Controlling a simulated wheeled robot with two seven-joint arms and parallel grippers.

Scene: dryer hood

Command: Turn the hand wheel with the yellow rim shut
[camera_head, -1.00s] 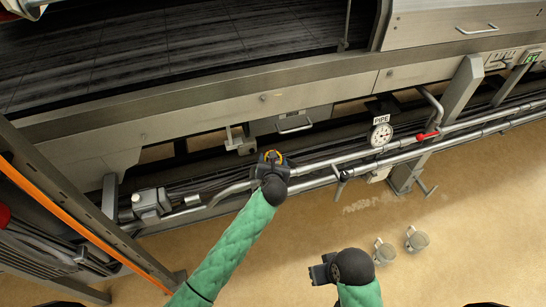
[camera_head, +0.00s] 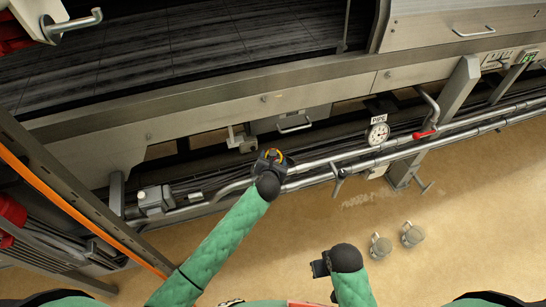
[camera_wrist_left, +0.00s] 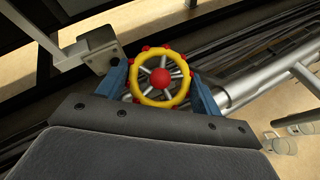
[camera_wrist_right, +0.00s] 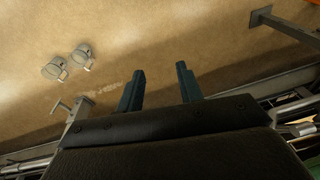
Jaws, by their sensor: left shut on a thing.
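The hand wheel (camera_wrist_left: 160,78) has a yellow rim, small red knobs around it, grey spokes and a red hub. In the left wrist view it sits between the two blue fingers of my left gripper (camera_wrist_left: 162,92), which is shut on its rim from both sides. In the head view my left gripper (camera_head: 272,158) covers most of the wheel, and only a bit of yellow rim (camera_head: 274,153) shows. My right gripper (camera_head: 320,268) hangs over the floor, away from the wheel. In the right wrist view its fingers (camera_wrist_right: 158,88) are apart with nothing between them.
Metal pipes (camera_head: 330,178) run beside the wheel. A gauge (camera_head: 378,134) under a PIPE label and a red-handled valve (camera_head: 424,134) are to the right. An orange-edged post (camera_head: 75,205) stands at left. Two cup-like objects (camera_head: 381,246) rest on open floor.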

